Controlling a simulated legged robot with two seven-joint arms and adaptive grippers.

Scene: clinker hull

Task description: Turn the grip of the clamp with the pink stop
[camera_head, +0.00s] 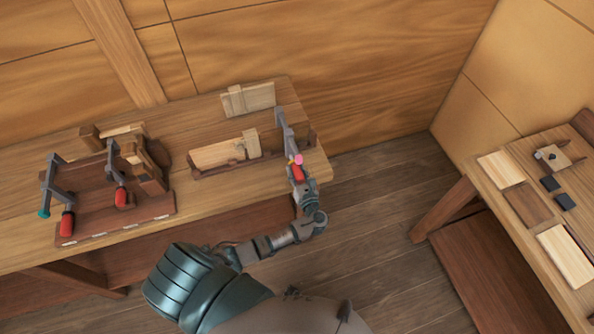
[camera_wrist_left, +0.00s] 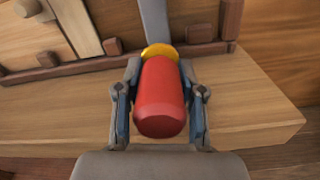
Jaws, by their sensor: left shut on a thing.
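The clamp (camera_head: 284,128) with the pink stop (camera_head: 298,159) is at the right end of the long workbench, by a low wooden rack. Its red grip (camera_head: 297,174) points towards me, off the bench's front edge. In the left wrist view the red grip (camera_wrist_left: 160,98) lies between both fingers, with a yellow collar (camera_wrist_left: 159,51) behind it and the grey bar (camera_wrist_left: 154,20) beyond. My left gripper (camera_wrist_left: 160,80) is shut on this grip; in the head view the gripper (camera_head: 301,185) partly covers it. The pink stop cannot be made out in the wrist view. My right gripper is not in view.
A dark wooden frame (camera_head: 95,200) at the left holds two more red-handled clamps, one with a teal stop (camera_head: 43,213). A pale board (camera_head: 248,98) lies at the back. A second table (camera_head: 575,215) with boards and dark blocks stands at the right, beyond open floor.

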